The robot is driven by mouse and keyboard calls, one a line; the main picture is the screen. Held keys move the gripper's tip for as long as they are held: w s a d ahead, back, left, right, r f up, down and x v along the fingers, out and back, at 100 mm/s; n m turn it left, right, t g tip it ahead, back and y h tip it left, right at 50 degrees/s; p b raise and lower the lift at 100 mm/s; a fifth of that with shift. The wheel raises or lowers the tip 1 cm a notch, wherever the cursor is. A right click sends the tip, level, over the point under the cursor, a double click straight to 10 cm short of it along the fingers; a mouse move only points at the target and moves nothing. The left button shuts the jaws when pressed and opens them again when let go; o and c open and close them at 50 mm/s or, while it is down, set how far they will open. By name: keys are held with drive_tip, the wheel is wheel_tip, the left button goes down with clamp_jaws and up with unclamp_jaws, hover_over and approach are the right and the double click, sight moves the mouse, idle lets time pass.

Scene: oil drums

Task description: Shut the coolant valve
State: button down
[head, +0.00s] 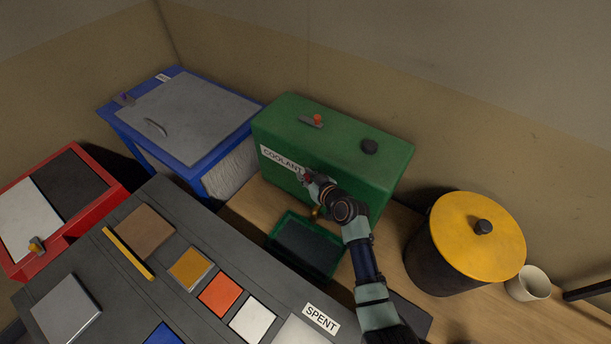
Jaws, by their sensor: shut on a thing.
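The green coolant tank (345,140) stands on the wooden bench, with a white COOLANT label (281,160) on its front. My gripper (308,178) is at the tank's front face, just right of the label. It is shut on the coolant valve's handle, a small reddish part mostly hidden by the fingers. A brass spout (317,212) shows below, partly behind my gripper. The angle of the handle is too hidden to tell. A green tray (272,243) with a dark inside sits below the spout.
The tank's top has an orange knob with a grey lever (313,121) and a black cap (369,146). A yellow-lidded drum (465,238) and white cup (528,284) stand right. A grey panel with a SPENT label (321,318), blue bin (185,115) and red box (58,208) lie left.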

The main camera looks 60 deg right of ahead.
drive_tip(key=c, duration=1)
unclamp_jaws()
